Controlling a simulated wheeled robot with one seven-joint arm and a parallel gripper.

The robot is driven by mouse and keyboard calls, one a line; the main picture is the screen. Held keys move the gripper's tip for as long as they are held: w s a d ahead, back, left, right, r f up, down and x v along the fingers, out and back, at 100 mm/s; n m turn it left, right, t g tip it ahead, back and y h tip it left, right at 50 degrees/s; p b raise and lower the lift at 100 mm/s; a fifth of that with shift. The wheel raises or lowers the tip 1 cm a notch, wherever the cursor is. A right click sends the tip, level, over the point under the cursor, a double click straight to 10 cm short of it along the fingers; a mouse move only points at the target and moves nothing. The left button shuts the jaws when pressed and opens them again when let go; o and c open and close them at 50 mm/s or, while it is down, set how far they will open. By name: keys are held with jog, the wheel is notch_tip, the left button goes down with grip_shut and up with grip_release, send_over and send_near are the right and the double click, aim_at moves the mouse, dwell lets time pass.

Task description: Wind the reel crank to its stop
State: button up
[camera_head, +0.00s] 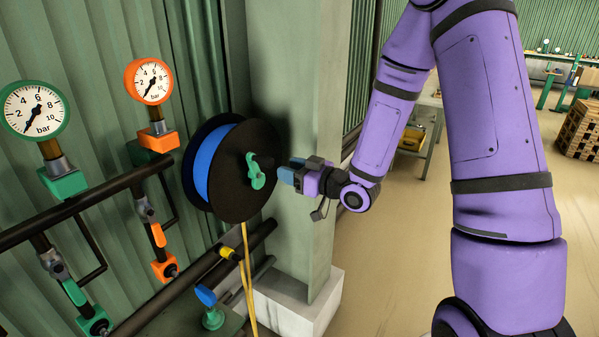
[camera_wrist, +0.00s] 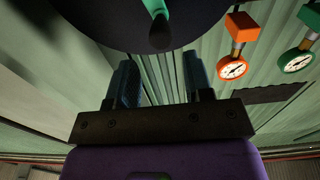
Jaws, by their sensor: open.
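The reel (camera_head: 212,165) has black flanges and a blue hub, and is mounted beside a pale green post. Its green crank (camera_head: 257,171) sits at the middle of the front flange. My gripper (camera_head: 287,177) is just right of the crank, its blue fingers pointing at it and apart from it. In the wrist view the two blue fingers of my gripper (camera_wrist: 160,82) are spread with nothing between them. The crank's green arm and dark knob (camera_wrist: 160,34) show at the top of that view, beyond the fingertips, in front of the dark reel flange (camera_wrist: 100,22).
A green-rimmed gauge (camera_head: 34,110) and an orange-rimmed gauge (camera_head: 148,82) stand on dark pipes left of the reel. A yellow hose (camera_head: 247,280) hangs below it, near a blue-topped valve (camera_head: 206,297). The post (camera_head: 295,90) rises close behind my gripper.

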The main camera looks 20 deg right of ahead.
aim_at(272, 164)
jog(key=shift+x, duration=2.95)
jog(key=shift+a, duration=0.1)
